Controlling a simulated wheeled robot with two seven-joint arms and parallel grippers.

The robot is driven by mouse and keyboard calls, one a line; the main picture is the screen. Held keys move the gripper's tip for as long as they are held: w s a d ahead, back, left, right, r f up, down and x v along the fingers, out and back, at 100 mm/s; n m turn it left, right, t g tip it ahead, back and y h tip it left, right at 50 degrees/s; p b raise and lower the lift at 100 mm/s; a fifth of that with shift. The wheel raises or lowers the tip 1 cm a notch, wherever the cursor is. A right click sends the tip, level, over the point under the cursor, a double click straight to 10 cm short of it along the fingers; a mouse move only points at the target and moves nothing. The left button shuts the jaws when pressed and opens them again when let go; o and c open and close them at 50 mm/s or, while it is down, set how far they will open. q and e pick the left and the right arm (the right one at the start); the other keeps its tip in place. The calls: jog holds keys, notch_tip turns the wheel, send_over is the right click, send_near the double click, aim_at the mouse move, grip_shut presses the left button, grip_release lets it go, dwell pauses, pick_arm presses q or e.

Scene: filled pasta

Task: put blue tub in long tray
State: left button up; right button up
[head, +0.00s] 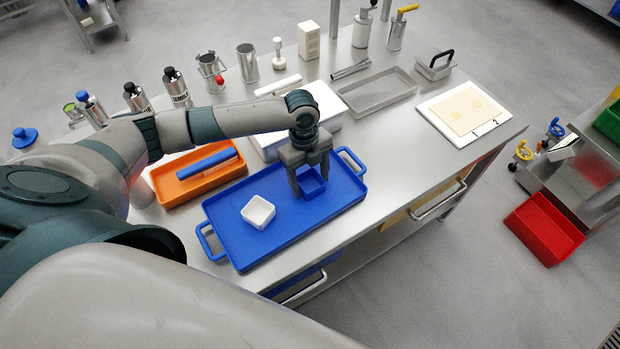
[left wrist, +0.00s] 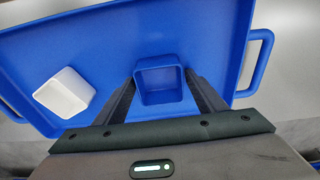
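The small square blue tub (head: 312,188) is at the right part of the blue tray with handles (head: 285,228). It also shows in the left wrist view (left wrist: 160,94), upright and empty. My left gripper (head: 309,183) points down with one finger on each side of the tub. In the left wrist view the fingertips (left wrist: 160,76) are very close to its sides; I cannot tell whether they press on it or whether it is off the tray. A long, shallow grey metal tray (head: 350,108) lies empty farther back. My right gripper is not in view.
A white tub (head: 258,212) stands in the blue tray, left of the blue tub. An orange tray (head: 179,196) with a blue bar is at left. A white box (head: 330,101) lies between the blue and grey trays. A white board (head: 440,115) is at right; canisters line the back.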

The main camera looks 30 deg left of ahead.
aim_at(306, 182)
pick_arm(q)
jog(key=shift+r, duration=0.2)
notch_tip(306, 182, up, 12)
jog(key=a+b, duration=0.1)
jog(key=b, duration=0.1)
jog(key=shift+w+a, duration=0.25)
jog(key=shift+w, duration=0.2)
jog(key=shift+f, duration=0.1)
dwell(0.5)
